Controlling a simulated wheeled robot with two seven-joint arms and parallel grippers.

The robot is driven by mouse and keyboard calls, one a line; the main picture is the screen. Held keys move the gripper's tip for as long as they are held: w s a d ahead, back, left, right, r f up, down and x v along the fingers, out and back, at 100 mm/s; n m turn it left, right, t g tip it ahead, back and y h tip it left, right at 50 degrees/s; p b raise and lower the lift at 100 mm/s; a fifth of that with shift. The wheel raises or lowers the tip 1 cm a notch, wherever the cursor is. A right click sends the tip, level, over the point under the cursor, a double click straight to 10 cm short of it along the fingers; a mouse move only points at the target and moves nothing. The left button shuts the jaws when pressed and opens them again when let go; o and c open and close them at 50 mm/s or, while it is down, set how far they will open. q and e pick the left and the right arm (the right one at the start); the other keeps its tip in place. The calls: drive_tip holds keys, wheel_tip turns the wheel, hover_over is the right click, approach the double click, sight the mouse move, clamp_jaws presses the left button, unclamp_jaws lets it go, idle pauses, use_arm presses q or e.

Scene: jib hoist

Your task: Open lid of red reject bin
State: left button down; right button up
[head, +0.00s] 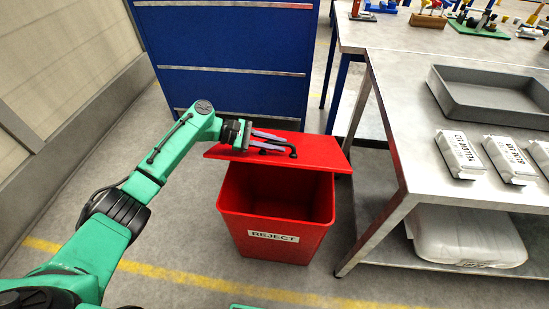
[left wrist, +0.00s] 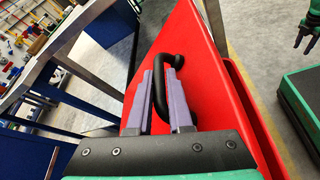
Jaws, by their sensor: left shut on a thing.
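The red reject bin (head: 275,231) stands on the floor with a white REJECT label on its front. Its red lid (head: 322,152) is raised at the front and tilted, and the dark inside of the bin shows below it. The lid (left wrist: 207,85) also fills the middle of the left wrist view. My left gripper (head: 272,141) is over the lid, its purple fingers shut on the black lid handle (left wrist: 174,62). In the left wrist view the handle passes between the fingers.
A blue cabinet (head: 235,60) stands behind the bin. A metal workbench (head: 400,100) is close on the right, with a grey tray (head: 490,112) and white labelled packs (head: 460,153). A white sack (head: 465,240) lies on its lower shelf. Floor in front is clear.

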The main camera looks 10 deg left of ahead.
use_arm(q)
drive_tip(key=shift+w+r+n, duration=0.3)
drive_tip(key=shift+w+r, duration=0.6)
drive_tip(key=shift+r, duration=0.15)
drive_tip(key=c, duration=1.1)
unclamp_jaws()
drive_tip(key=shift+a, duration=0.1)
drive_tip(key=v, duration=0.7)
drive_tip(key=b+v, duration=0.1)
drive_tip(key=v, duration=0.6)
drive_tip(key=shift+w+a+r, duration=0.15)
drive_tip(key=shift+w+a, duration=0.05)
